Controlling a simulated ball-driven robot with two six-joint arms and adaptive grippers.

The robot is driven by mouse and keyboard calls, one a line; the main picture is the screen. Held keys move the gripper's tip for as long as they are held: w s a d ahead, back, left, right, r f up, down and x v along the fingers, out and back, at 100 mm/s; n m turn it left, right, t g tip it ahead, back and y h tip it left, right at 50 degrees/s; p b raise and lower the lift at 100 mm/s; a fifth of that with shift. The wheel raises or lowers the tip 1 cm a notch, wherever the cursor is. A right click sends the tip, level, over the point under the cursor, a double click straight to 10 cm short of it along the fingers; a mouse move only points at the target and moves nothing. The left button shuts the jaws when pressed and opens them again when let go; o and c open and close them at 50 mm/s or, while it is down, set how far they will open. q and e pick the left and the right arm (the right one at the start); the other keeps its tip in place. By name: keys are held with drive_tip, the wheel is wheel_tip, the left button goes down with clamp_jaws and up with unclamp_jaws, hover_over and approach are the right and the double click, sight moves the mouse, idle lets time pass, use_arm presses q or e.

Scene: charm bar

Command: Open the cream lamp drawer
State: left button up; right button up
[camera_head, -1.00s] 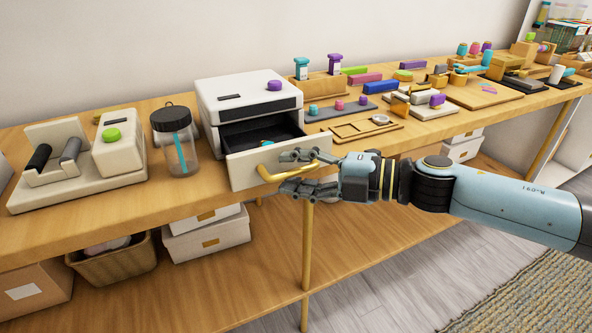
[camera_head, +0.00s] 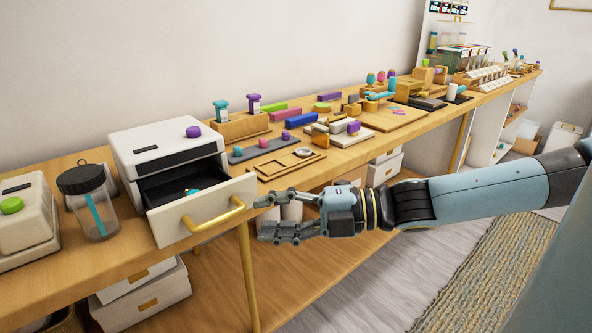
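The cream lamp drawer (camera_head: 172,225) is pulled out from the white box-shaped lamp unit (camera_head: 153,140) on the wooden bench. Its dark inside shows, with a small teal item (camera_head: 192,191) in it. A gold bar handle (camera_head: 216,219) crosses its front. My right gripper (camera_head: 262,218) is just right of the handle, its fingers spread and pointing left, with a gap between them and nothing held. The fingertips are close to the handle's right end; whether they touch it I cannot tell. My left gripper is not in view.
A clear jar with a dark lid (camera_head: 90,204) stands left of the unit, and a cream device with a green knob (camera_head: 20,222) is at far left. Small trays and colored blocks (camera_head: 301,119) line the bench to the right. Boxes (camera_head: 143,293) sit below.

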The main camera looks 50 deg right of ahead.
drive_tip(key=shift+v, duration=1.85)
